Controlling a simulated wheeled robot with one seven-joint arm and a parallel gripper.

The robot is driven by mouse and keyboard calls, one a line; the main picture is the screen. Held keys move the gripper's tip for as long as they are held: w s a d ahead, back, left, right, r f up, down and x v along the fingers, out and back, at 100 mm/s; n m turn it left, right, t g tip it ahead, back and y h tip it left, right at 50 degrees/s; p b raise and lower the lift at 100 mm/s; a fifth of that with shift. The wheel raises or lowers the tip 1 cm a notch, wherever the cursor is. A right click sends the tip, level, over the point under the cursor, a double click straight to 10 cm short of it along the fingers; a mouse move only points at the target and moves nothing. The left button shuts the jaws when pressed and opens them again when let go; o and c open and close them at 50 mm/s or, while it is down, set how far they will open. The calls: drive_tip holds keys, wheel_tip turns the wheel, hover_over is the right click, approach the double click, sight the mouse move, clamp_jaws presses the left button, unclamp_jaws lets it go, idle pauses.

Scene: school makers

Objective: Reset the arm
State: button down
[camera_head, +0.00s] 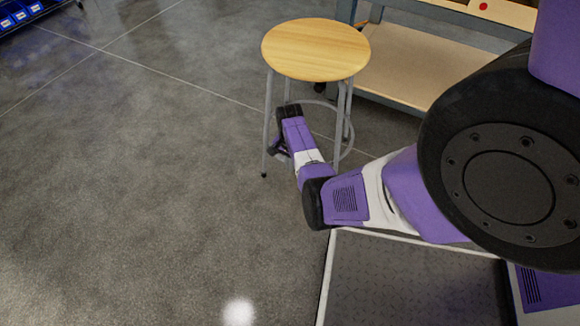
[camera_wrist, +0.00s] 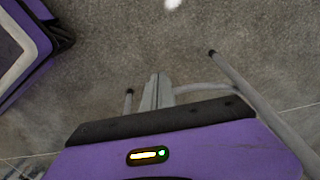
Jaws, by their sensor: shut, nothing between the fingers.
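My gripper (camera_wrist: 158,90) shows in the wrist view as two grey fingers close together, with nothing held between them. It points down toward the grey floor. In the head view my purple and white arm reaches left from the right side, its far end in front of the lower part of a stool (camera_head: 315,48). The fingers cannot be made out clearly there. The stool has a round wooden seat and grey metal legs. In the wrist view its legs (camera_wrist: 240,82) show beside and behind the gripper. I cannot tell whether they touch.
A workbench (camera_head: 415,65) with a wooden lower shelf stands at the back right, behind the stool. A blue rack with bins (camera_head: 30,12) is at the far top left. The concrete floor (camera_head: 130,190) on the left is wide and clear.

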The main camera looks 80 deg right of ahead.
drive_tip(key=shift+r+p, duration=0.55)
drive_tip(key=shift+r, duration=1.1)
